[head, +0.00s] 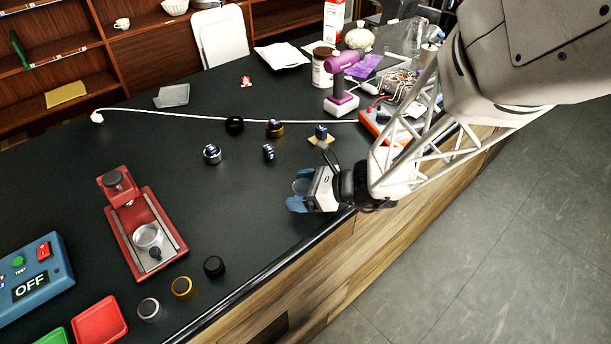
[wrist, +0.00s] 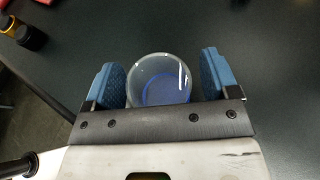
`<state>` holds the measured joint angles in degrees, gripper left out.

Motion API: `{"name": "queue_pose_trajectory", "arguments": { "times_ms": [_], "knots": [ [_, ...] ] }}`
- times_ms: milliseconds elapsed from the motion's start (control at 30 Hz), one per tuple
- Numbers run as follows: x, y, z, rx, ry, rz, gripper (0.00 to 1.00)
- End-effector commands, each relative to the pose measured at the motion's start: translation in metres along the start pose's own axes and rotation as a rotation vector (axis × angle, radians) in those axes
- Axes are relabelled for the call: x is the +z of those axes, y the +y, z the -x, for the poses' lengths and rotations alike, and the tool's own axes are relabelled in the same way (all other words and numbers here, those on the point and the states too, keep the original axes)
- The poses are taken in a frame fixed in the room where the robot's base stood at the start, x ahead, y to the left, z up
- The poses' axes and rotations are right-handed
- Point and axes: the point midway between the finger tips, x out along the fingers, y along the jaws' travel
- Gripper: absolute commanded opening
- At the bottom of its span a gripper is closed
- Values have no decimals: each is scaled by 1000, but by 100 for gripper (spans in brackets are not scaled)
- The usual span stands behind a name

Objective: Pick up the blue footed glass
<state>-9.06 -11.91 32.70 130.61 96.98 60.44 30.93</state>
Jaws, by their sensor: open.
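The blue footed glass (wrist: 160,82) shows in the wrist view as a clear round rim with blue at its bottom. In the head view my gripper (head: 298,196) is low over the counter's front edge, and the glass (head: 301,186) shows only partly between the fingers.
A red brewer (head: 171,231) stands at left on the dark counter (head: 230,205), with several knobs near it. A small block on a wooden piece (head: 321,139) and a purple drill (head: 342,83) are behind my gripper. Open counter lies left of it.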

Motion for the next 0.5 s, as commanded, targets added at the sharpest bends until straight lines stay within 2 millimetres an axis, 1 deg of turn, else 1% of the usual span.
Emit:
{"name": "queue_pose_trajectory", "arguments": {
  "times_ms": [267, 367, 500],
  "knots": [
    [0, 0, 0, 0, 0, 0, 81],
    [0, 0, 0, 0, 0, 0, 67],
    [0, 0, 0, 0, 0, 0, 46]
  ]
}}
